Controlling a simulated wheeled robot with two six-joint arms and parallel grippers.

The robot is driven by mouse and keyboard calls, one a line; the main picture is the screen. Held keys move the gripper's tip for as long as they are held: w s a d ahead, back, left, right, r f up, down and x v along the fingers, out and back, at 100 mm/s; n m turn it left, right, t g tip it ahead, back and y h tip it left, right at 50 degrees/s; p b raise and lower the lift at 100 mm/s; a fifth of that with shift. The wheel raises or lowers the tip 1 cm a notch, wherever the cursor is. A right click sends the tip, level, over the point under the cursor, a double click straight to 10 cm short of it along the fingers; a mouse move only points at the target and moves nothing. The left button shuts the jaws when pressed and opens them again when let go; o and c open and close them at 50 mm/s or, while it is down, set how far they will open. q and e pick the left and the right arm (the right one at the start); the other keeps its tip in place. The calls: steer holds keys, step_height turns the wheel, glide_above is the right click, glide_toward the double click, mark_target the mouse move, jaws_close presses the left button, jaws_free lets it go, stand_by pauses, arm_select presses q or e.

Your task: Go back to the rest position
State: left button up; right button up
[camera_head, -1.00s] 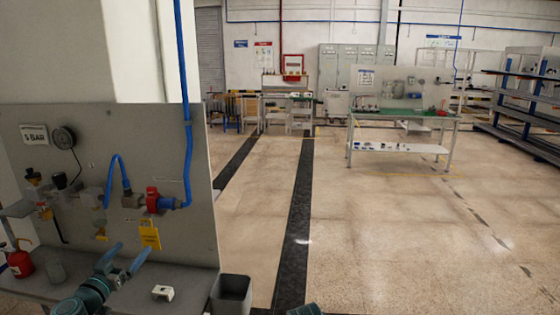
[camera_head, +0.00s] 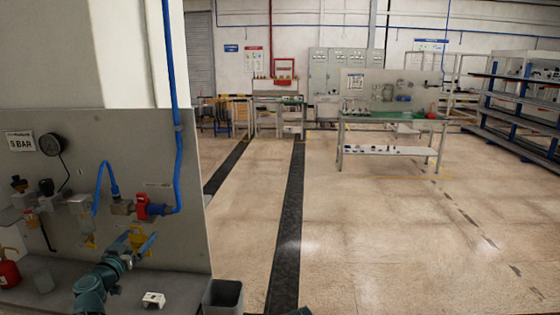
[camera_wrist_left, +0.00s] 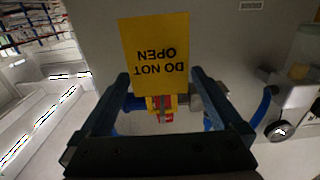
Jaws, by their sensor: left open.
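My left gripper (camera_head: 136,242) is open in front of the grey panel, its two fingers apart near a yellow tag (camera_head: 138,233). In the left wrist view, the tag (camera_wrist_left: 155,50) reads "DO NOT OPEN" upside down and shows between the open fingers (camera_wrist_left: 160,84). I cannot tell whether a finger touches it. The red valve (camera_head: 142,207) sits on the blue pipe just above the tag; in the wrist view the red and yellow valve parts show behind the tag's edge.
The grey panel (camera_head: 190,245) carries a gauge (camera_head: 51,144), a blue hose (camera_head: 97,185) and fittings. On the bench below are a white block (camera_head: 153,299) and a red can (camera_head: 9,268). A grey bin (camera_head: 222,296) stands beside it. The floor to the right is open.

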arm_select(q)
steer(key=shift+s, duration=0.1)
steer(key=s+a, duration=0.1)
steer(key=s, duration=1.2)
steer(key=w, duration=0.9)
steer(key=w+d, duration=0.1)
steer(key=w, duration=0.4)
steer(key=s+r+p, duration=0.1)
steer(key=s, duration=0.9)
steer(key=shift+s+a+r+p, duration=0.2)
steer(key=shift+a+r+p, duration=0.1)
steer(key=shift+a, duration=0.1)
steer(key=shift+d, duration=0.1)
